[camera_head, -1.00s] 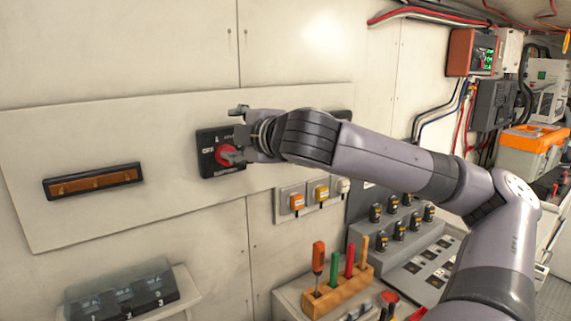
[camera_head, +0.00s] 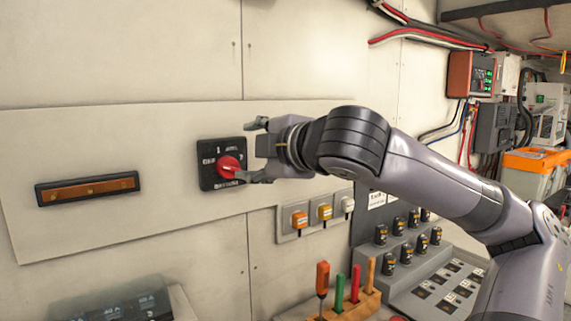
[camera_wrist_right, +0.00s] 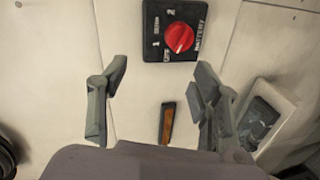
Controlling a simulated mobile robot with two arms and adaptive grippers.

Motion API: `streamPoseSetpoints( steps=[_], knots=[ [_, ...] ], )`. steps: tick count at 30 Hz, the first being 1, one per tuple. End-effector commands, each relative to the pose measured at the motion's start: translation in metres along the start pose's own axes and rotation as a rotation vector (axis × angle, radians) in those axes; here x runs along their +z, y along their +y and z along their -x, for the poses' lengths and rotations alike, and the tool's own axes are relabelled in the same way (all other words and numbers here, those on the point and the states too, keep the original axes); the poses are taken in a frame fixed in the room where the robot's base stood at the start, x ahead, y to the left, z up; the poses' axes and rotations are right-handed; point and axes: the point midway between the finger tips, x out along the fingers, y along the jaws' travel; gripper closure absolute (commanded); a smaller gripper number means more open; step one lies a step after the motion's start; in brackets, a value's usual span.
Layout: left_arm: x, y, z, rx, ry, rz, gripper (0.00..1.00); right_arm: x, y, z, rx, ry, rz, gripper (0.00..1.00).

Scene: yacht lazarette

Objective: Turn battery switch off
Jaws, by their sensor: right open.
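The battery switch is a black square plate (camera_head: 208,181) with white lettering and a red knob (camera_head: 229,166), on a pale wall panel. In the right wrist view, the red knob (camera_wrist_right: 179,38) sits on the plate (camera_wrist_right: 150,14) beyond the fingers, with OFF, 1 and 2 marked around it. The fingers (camera_wrist_right: 160,78) are spread apart in the wrist view. Contact is not clear. My left gripper is out of view.
An amber strip in a dark frame (camera_head: 88,189) is left of the switch. Capped outlets (camera_head: 324,212) and a rack of coloured-handled tools (camera_head: 346,306) are below right. A clear-covered box (camera_head: 125,303) is at lower left. The wall around the switch is flat.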

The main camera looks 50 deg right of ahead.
Motion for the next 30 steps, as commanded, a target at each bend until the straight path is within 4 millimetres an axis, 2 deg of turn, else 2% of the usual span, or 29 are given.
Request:
streamPoseSetpoints(
  steps=[14,30],
  knots=[
    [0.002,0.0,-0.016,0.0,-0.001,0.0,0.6,0.002,-0.005,0.033,0.002,-0.001,0.001,0.42],
    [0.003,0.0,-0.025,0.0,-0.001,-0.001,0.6,0.003,-0.009,0.071,0.002,0.0,-0.001,0.42]
  ],
)
